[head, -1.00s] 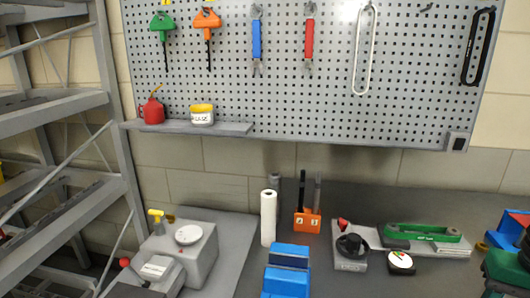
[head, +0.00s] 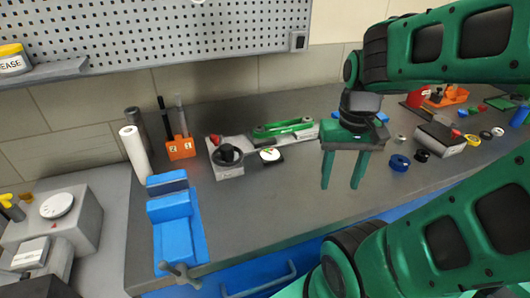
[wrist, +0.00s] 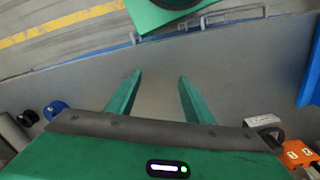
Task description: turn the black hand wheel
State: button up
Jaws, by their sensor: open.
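The black hand wheel (head: 228,155) sits on a small grey block with a red part on the bench, left of the middle in the head view. Its face shows and nothing covers it. My gripper (head: 341,181) is to the right of the wheel, raised above the bench, with its two green fingers pointing down. It is open, empty and well apart from the wheel. In the wrist view the gripper (wrist: 160,78) shows both fingers spread with only bare bench between them.
A gauge (head: 270,155) and a green tool (head: 283,128) lie right of the wheel. A blue vise (head: 173,216), a paper roll (head: 136,153) and an orange holder (head: 180,148) stand left. Blue tape (head: 399,163) lies right. The front middle bench is clear.

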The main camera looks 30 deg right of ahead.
dwell(0.3)
notch_tip(320, 180, up, 2)
jog(key=w+n, duration=0.1)
jog(key=n, duration=1.5)
send_near(226, 146)
notch_tip(226, 146, down, 9)
jog(key=shift+s+a+r, duration=0.1)
jog(key=shift+s+r, duration=0.1)
jog(key=c, duration=1)
